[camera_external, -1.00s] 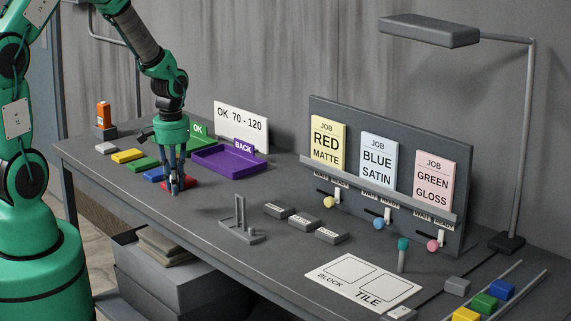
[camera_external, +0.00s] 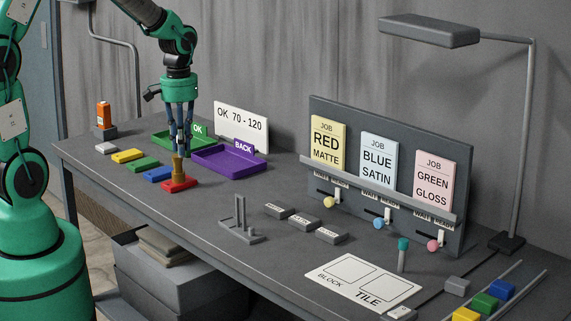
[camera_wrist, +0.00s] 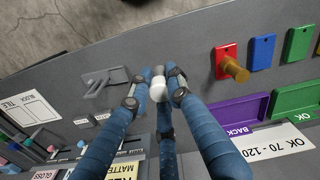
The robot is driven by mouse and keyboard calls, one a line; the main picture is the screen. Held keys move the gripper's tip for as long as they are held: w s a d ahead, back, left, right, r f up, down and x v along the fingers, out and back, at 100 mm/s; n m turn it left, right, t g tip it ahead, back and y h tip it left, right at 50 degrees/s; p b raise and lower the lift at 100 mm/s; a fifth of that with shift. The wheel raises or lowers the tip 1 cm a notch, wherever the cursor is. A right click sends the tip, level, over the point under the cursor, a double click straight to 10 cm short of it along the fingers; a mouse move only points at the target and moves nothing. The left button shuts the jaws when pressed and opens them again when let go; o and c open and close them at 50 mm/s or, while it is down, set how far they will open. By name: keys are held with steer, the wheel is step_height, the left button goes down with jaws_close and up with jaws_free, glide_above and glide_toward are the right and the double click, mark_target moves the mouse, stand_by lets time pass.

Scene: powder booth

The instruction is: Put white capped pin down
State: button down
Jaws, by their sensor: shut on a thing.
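My gripper (camera_external: 181,145) is raised above the left part of the table, its fingers pointing down. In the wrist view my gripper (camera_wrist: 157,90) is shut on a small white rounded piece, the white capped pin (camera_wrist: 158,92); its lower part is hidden. In the external view the fingers hide it. A brass-coloured peg (camera_external: 178,166) stands on a red block (camera_external: 180,185) just below the fingers in that view. In the wrist view the brass peg (camera_wrist: 236,70) and red block (camera_wrist: 226,58) are to the right, apart from the fingertips.
A purple BACK tray (camera_external: 225,168) and a green OK tray (camera_external: 168,138) lie behind. A grey upright stand (camera_external: 240,225) is to the right, with grey labelled blocks (camera_external: 303,222) beyond. A teal-capped pin (camera_external: 402,252) stands near the white BLOCK/TILE sheet (camera_external: 335,270).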

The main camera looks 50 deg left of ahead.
steer(key=s+d+m+p, duration=0.1)
steer(key=d+m+p, duration=0.15)
steer(key=d, duration=3.85)
step_height(320, 180, down, 11)
steer(key=shift+a, duration=0.35)
steer(key=shift+n, duration=0.25)
steer(key=w+d, duration=0.3)
steer(key=w, duration=0.1)
steer(key=w+d+f, duration=0.1)
steer(key=w+d, duration=0.1)
steer(key=w, duration=0.3)
steer(key=w+d, duration=0.3)
steer(key=w, duration=0.1)
steer(key=shift+w+d+f, duration=0.25)
steer(key=shift+d, duration=0.05)
steer(key=shift+f+b, duration=0.3)
steer(key=shift+f, duration=1.45)
